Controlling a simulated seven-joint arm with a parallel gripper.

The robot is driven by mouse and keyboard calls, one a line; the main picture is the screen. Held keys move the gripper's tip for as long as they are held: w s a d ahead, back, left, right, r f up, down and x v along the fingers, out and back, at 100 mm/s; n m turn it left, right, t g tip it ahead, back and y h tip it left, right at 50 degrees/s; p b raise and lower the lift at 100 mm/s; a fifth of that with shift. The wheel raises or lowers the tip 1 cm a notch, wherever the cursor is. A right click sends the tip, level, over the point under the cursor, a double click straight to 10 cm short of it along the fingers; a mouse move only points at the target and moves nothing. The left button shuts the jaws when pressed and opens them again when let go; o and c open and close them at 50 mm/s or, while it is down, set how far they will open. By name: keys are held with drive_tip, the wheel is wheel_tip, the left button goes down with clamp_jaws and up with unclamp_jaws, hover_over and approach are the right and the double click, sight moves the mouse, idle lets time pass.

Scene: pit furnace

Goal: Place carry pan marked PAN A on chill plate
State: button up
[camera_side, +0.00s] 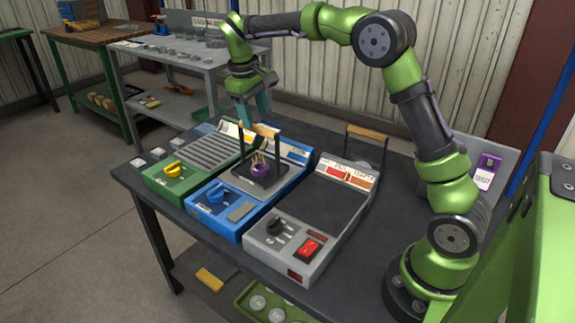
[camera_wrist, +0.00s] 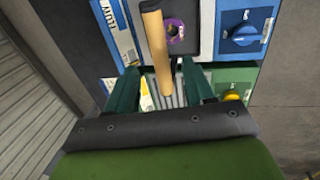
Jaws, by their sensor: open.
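A carry pan (camera_side: 270,185) with a dark flat tray, upright side posts and a wooden handle (camera_side: 259,130) stands on the blue unit (camera_side: 228,220). A purple ring-shaped piece (camera_side: 260,169) sits in it. No PAN A mark is readable. My gripper (camera_side: 254,117) is open above this pan. In the wrist view the handle (camera_wrist: 155,35) runs between the two teal fingers of my gripper (camera_wrist: 160,70), with gaps on both sides. Three units stand side by side: green (camera_side: 163,185), blue and grey (camera_side: 275,252). I cannot read which one is the chill plate.
The green unit's ribbed top (camera_side: 207,150) and the grey unit's dark top (camera_side: 325,205) are bare. A second wooden handle (camera_side: 367,132) stands behind the grey unit. A purple-marked board (camera_side: 488,165) is at the right. A grey shelf (camera_side: 175,62) stands behind.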

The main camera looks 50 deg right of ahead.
drive_tip(key=s+a+r+t, duration=0.1)
drive_tip(key=s+a+r, duration=0.3)
drive_tip(key=r, duration=0.5)
drive_tip(key=s+a+f+m+t+y, duration=0.2)
drive_tip(key=s+a+f+t, duration=0.1)
drive_tip(key=s, duration=0.7)
drive_tip(key=s+a+f+m+t+y, duration=0.2)
drive_tip(key=s+a+f+t, duration=0.1)
drive_tip(key=s, duration=0.8)
drive_tip(key=shift+s+a, duration=0.15)
drive_tip(key=shift+f, duration=0.1)
